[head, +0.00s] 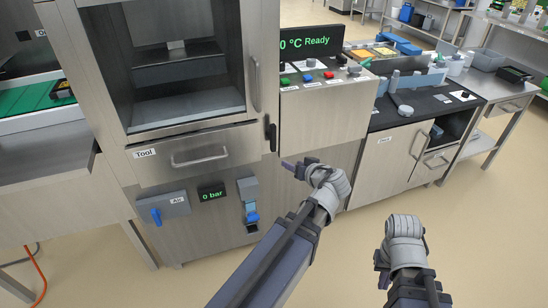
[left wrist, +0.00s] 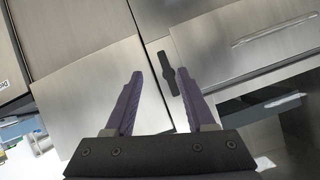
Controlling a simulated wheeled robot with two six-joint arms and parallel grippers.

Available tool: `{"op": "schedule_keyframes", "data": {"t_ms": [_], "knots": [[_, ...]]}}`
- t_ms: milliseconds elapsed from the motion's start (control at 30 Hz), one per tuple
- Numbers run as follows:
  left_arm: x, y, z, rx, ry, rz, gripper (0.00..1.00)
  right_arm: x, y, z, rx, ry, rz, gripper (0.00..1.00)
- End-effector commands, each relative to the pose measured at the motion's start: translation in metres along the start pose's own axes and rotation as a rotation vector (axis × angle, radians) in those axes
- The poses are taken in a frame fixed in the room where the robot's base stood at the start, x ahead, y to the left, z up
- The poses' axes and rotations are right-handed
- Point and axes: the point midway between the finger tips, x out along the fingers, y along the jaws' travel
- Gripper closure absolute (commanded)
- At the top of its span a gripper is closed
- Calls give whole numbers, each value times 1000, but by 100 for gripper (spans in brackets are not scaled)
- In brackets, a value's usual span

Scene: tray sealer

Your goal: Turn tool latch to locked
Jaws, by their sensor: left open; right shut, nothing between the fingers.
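The tool latch (head: 271,133) is a small black bar handle on the steel machine front, just right of the drawer labelled "Tool" (head: 165,162). It stands about upright in the head view. My left gripper (head: 297,166) is open and empty, a little below and to the right of the latch in the head view. In the left wrist view the latch (left wrist: 168,74) shows beyond and between the spread fingers (left wrist: 160,76), nearer the right finger; I see no clear contact. My right gripper (head: 381,261) is shut and empty, low at the right, away from the machine.
The control panel (head: 325,79) with coloured buttons and a "0 °C Ready" display (head: 311,43) sits above right of the latch. Below the drawer are an air valve box (head: 174,206) with a blue handle and a "0 bar" display (head: 211,192). A cabinet counter (head: 420,104) stands right. Floor is clear.

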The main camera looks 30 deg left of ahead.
Motion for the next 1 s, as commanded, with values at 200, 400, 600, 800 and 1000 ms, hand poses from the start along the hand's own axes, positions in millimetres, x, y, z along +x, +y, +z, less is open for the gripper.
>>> {"op": "schedule_keyframes", "data": {"t_ms": [200,400,600,800,1000], "knots": [[62,-9,-15,-200,311,-28,45,77,-7,-5,-1,0,1,100],[77,-13,-30,-271,455,2,45,101,-10,-6,-1,0,2,100],[79,-14,-36,-287,493,15,45,104,-10,-6,-1,0,2,100],[89,-14,-43,-288,492,13,45,103,-10,-6,-1,0,2,100],[118,-15,-58,-287,491,13,45,103,-10,-6,-1,0,2,100]]}}
